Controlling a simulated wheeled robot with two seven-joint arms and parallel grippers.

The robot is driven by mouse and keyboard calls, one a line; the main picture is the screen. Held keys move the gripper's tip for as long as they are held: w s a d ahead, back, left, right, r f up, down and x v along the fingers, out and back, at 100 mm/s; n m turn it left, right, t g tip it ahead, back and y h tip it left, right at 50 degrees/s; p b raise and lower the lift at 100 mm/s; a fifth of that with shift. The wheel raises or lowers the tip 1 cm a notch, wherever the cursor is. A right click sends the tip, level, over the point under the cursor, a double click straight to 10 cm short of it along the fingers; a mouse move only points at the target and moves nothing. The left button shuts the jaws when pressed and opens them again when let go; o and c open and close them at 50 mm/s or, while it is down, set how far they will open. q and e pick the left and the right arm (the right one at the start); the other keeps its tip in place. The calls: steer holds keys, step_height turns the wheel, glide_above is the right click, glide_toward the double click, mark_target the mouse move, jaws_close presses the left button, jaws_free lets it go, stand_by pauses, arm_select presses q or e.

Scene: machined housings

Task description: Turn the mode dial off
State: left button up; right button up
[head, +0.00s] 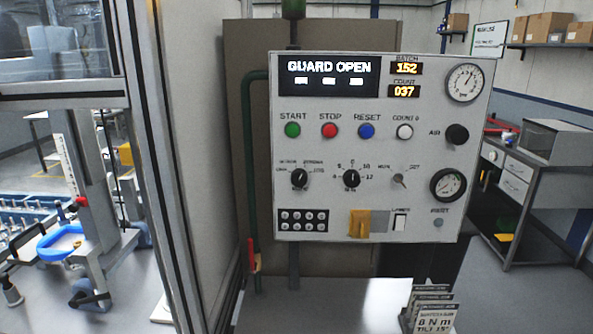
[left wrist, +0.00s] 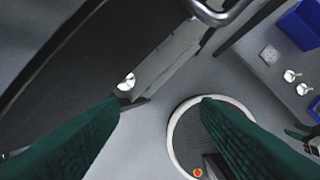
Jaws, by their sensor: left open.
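The control panel (head: 465,120) faces me in the head view. A black rotary dial (head: 300,179) with small mode-like labels sits at its lower left; the labels and the pointer's exact setting are too small to read surely. A similar black dial (head: 352,179) with numbers around it sits just to its right. My left gripper (left wrist: 160,103) shows only in the left wrist view, its two green fingers wide apart with nothing between them. The panel dials do not show in that view.
Start (head: 292,129), stop (head: 330,130) and reset (head: 366,130) buttons sit above the dials. A green pipe (head: 250,170) with a red handle runs along the panel's left side. Small cards (head: 433,308) stand on the ledge below. The panel's front looks clear.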

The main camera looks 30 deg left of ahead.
arm_select(q)
step_height(320, 180, up, 10)
steer(key=w+r+m+t+p, duration=0.1)
steer(key=p, duration=0.1)
steer(key=m+t+y, duration=0.8)
steer(key=m+t, duration=0.4)
steer(key=m, duration=1)
glide_toward(298, 180)
steer(key=p+x, duration=0.1)
steer(key=x, duration=0.2)
steer(key=p+x, duration=0.2)
steer(key=x, duration=0.2)
steer(key=shift+r, duration=0.25)
steer(key=shift+x, duration=0.8)
steer(key=shift+f, duration=0.2)
arm_select(e)
steer(key=r, duration=0.3)
steer(key=d+r, duration=0.1)
steer(key=r, duration=0.1)
steer(key=shift+w+r, duration=0.3)
steer(key=shift+w, duration=0.1)
arm_select(q)
steer(key=shift+c, duration=0.6)
steer(key=c, duration=0.9)
